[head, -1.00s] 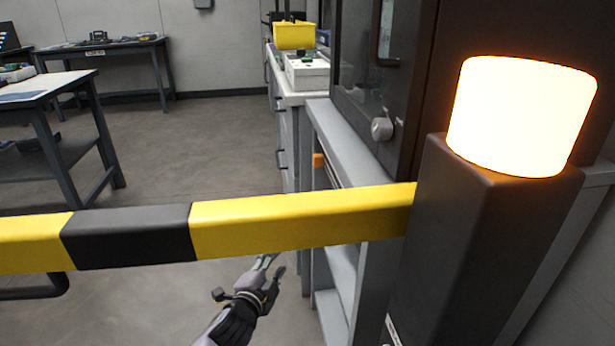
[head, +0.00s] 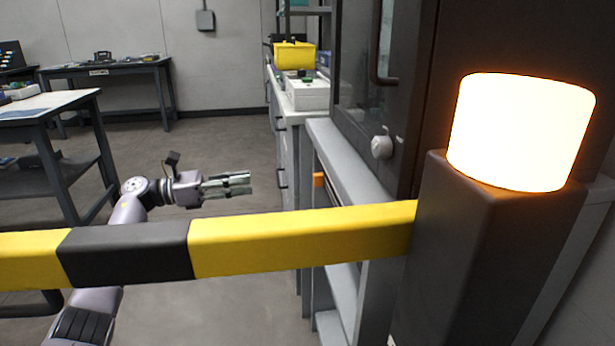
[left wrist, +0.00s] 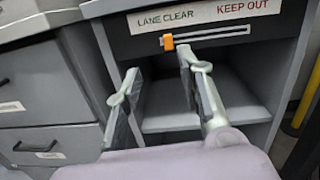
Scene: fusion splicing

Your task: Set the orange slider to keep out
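The orange slider (left wrist: 167,42) sits at the left end of a horizontal slot (left wrist: 215,36) on a dark panel. The slot's left end is under the LANE CLEAR label (left wrist: 176,18), its right end under the KEEP OUT label (left wrist: 241,7). In the head view the slider (head: 318,180) is a small orange block on the cabinet's side. My left gripper (head: 249,182) points right toward it, beyond the barrier and apart from it. In the left wrist view the gripper (left wrist: 158,66) is open and empty, its fingers below the slider. My right gripper is not in view.
A yellow and black barrier bar (head: 130,250) crosses the near foreground, ending at a dark post (head: 490,240) with a glowing lamp (head: 520,130). Open shelves (left wrist: 170,105) lie under the panel, with drawers (left wrist: 45,90) to the left. Open floor lies behind my left arm.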

